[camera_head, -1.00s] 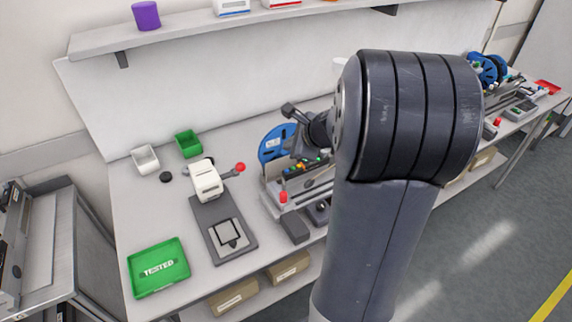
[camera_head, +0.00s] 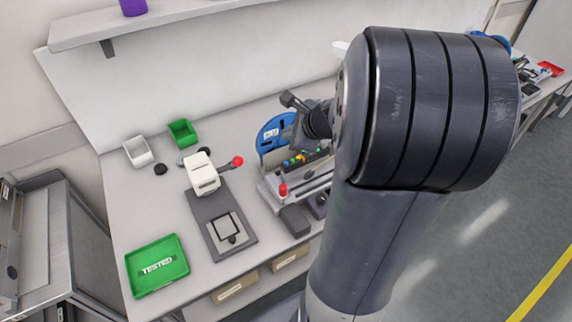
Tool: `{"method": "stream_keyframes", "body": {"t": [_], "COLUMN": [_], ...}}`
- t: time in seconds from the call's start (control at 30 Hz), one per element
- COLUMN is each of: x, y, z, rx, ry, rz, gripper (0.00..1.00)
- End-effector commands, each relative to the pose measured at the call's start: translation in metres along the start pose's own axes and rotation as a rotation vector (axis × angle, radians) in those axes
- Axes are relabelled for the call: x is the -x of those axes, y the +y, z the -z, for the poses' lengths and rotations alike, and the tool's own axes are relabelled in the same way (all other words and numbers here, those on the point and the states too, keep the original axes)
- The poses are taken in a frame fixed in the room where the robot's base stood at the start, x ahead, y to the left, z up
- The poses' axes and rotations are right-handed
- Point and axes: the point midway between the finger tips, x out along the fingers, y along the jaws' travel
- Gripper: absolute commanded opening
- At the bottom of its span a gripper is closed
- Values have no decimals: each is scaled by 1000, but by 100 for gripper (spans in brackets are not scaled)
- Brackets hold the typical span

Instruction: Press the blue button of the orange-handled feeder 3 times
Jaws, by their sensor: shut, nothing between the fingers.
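A feeder (camera_head: 312,184) with a blue reel (camera_head: 270,134) stands on the bench, left of my arm. A red-tipped handle (camera_head: 283,190) stands at its near end; I cannot make out an orange handle. My gripper (camera_head: 298,140) is shut and empty, partly seen just above the button row beside the reel. Whether it touches a button cannot be seen. My large dark arm hides the feeder's right side.
Left of the feeder stands a white press-like device (camera_head: 203,175) with a red-knobbed lever. A green TESTED tray (camera_head: 157,265), a white bin (camera_head: 138,151) and a green bin (camera_head: 182,132) are on the bench. A shelf (camera_head: 190,22) runs above. More equipment stands far right.

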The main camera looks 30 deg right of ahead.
Motion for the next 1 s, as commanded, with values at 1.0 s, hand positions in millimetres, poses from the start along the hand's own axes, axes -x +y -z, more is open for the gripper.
{"method": "stream_keyframes", "body": {"t": [1.0], "x": [-50], "y": [36], "z": [36], "rx": [0], "ry": [0], "rz": [0], "gripper": [0]}}
